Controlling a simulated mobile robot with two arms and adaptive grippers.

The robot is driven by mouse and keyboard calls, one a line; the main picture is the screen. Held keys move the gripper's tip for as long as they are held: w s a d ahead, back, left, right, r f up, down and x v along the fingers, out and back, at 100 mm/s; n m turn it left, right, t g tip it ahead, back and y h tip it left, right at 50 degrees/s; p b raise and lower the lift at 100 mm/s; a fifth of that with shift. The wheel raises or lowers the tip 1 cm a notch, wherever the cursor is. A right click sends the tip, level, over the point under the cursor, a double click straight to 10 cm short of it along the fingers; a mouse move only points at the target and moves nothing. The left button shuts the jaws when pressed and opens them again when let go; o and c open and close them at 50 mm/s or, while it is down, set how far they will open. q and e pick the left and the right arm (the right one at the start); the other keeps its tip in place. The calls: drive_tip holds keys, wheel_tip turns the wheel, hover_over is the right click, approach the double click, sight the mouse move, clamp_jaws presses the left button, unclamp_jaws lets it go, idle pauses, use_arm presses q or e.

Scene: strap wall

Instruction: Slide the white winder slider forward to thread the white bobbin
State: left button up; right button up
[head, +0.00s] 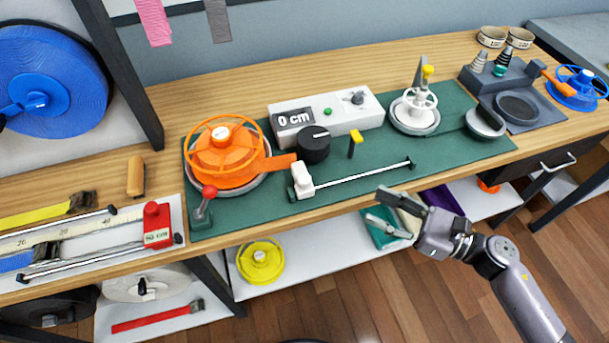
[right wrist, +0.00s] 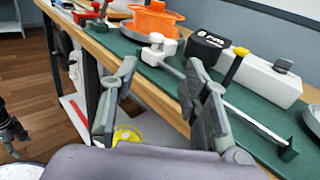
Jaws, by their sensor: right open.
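The white winder slider (head: 302,180) stands at the left end of a thin metal rail (head: 365,174) on the green mat. It also shows in the right wrist view (right wrist: 158,49), beyond my fingers. A white spoked reel (head: 419,103), seemingly the white bobbin, sits on a round plate at the mat's right. My right gripper (head: 378,207) is open and empty, in front of the bench edge, right of the slider and apart from it. Its two fingers show in the right wrist view (right wrist: 160,75). A dark jointed part at that view's left edge may be my left gripper (right wrist: 12,137); its jaws are unclear.
An orange reel (head: 222,155) and a red-knobbed lever (head: 204,203) stand left of the slider. A black knob (head: 314,144), yellow-topped lever (head: 355,142) and white counter box (head: 335,118) stand behind the rail. A lower shelf (head: 305,263) holds a yellow reel (head: 261,262).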

sight(310, 180)
drive_tip(key=p+x, duration=0.5)
drive_tip(key=x, duration=1.1)
drive_tip(key=shift+s+a+r, duration=0.15)
drive_tip(key=shift+s, duration=0.05)
drive_tip(key=shift+w+a+p, duration=0.3)
drive_tip(key=shift+a+p, duration=0.05)
drive_tip(key=shift+a, duration=0.25)
drive_tip(key=shift+c, duration=0.2)
clamp_jaws()
